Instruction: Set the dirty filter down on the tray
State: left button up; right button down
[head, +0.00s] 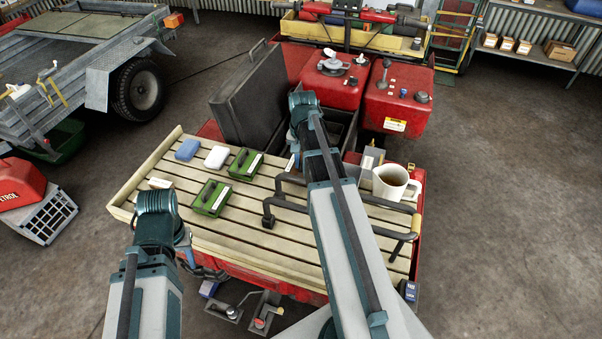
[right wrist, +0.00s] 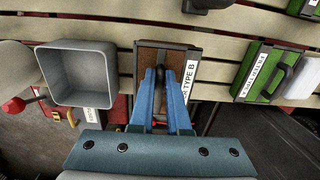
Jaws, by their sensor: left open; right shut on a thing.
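In the right wrist view my right gripper (right wrist: 160,78) is shut on the dirty filter (right wrist: 185,60), a dark-framed block with a brown face and a white label ending in "TYPE B". The filter is over the cream slats, near their edge; I cannot tell if it touches them. In the head view my right arm hides most of that gripper and the filter. The slatted wooden tray (head: 265,232) spans the front of the red quad. My left gripper (head: 186,250) is open at the tray's near left edge, partly hidden by its own arm.
Green filters (head: 211,197), a blue block (head: 187,149) and a white block (head: 216,157) lie on the left of the tray. A mug (head: 396,183) and an open grey box (right wrist: 78,75) are on the right. Black rails (head: 290,205) cross it. Some slats between are bare.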

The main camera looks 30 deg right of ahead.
aim_at(301, 170)
jog(key=shift+f+b, duration=1.7)
jog(key=shift+f, duration=0.1)
jog(key=shift+f, duration=0.2)
jog(key=c, duration=0.9)
grip_release()
jog(key=shift+r, duration=0.2)
notch_tip(301, 170, up, 12)
jog(key=p, duration=1.2)
jog(key=shift+d+r, duration=0.1)
